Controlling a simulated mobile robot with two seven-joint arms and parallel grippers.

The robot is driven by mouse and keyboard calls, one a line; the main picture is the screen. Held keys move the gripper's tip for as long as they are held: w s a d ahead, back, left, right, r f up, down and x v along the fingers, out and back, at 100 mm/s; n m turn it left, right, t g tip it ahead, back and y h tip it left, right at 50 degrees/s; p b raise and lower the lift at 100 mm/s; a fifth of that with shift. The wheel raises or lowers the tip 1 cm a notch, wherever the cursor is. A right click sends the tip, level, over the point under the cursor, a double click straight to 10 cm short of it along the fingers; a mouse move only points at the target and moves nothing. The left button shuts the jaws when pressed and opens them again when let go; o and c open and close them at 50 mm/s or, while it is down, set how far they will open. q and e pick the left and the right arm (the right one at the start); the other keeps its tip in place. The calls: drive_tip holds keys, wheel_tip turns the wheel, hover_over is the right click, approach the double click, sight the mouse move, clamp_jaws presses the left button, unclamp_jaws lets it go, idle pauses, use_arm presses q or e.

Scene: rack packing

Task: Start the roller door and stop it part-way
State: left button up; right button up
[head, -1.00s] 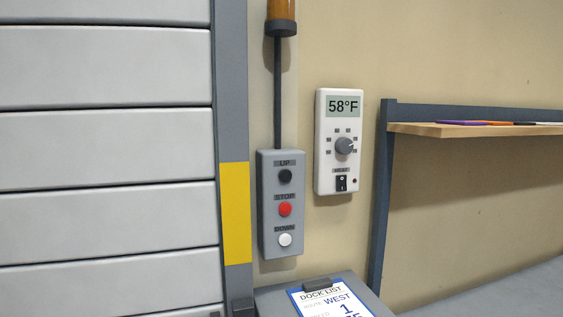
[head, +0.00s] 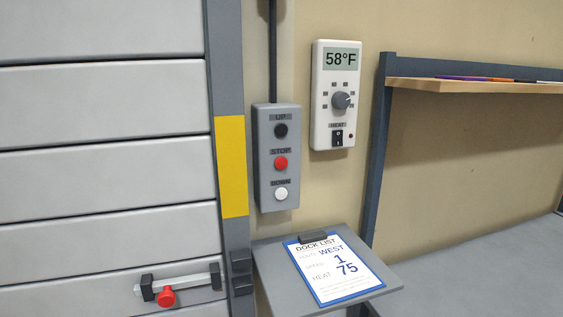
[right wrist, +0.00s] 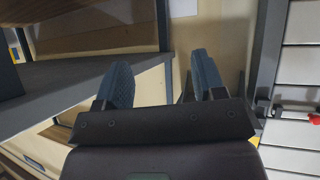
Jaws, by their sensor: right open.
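The roller door (head: 100,180) fills the left of the head view, its grey slats down as far as the view shows. A latch bar (head: 185,284) with a red knob (head: 166,297) is on a lower slat. The grey control box (head: 276,227) (head: 265,195) hangs on the wall right of the door frame. It has a black UP button (head: 281,130), a red STOP button (head: 281,163) and a white DOWN button (head: 280,194). My right gripper (right wrist: 160,85) is open and empty in the right wrist view, apart from the box. My left gripper is not in view.
A thermostat (head: 320,110) reading 58°F is right of the box. A clipboard reading DOCK LIST, WEST, 1, 75 (head: 340,270) lies on a small grey shelf (head: 385,285) below. A wooden shelf (head: 480,92) with a dark post (head: 378,160) stands to the right.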

drive_tip(key=shift+w+a+r, duration=0.1)
drive_tip(key=shift+w+r, duration=0.05)
drive_tip(key=shift+w, duration=0.25)
drive_tip(key=shift+c, duration=0.4)
drive_tip(key=shift+s, duration=0.15)
drive_tip(key=c, duration=0.7)
drive_tip(key=shift+s, duration=0.25)
clamp_jaws()
drive_tip(key=shift+s+f, duration=0.15)
drive_tip(key=shift+f, duration=0.05)
drive_tip(key=shift+w+r, duration=0.25)
drive_tip(key=shift+w, duration=0.3)
drive_tip(key=shift+s+f, duration=0.1)
drive_tip(key=shift+s, duration=0.1)
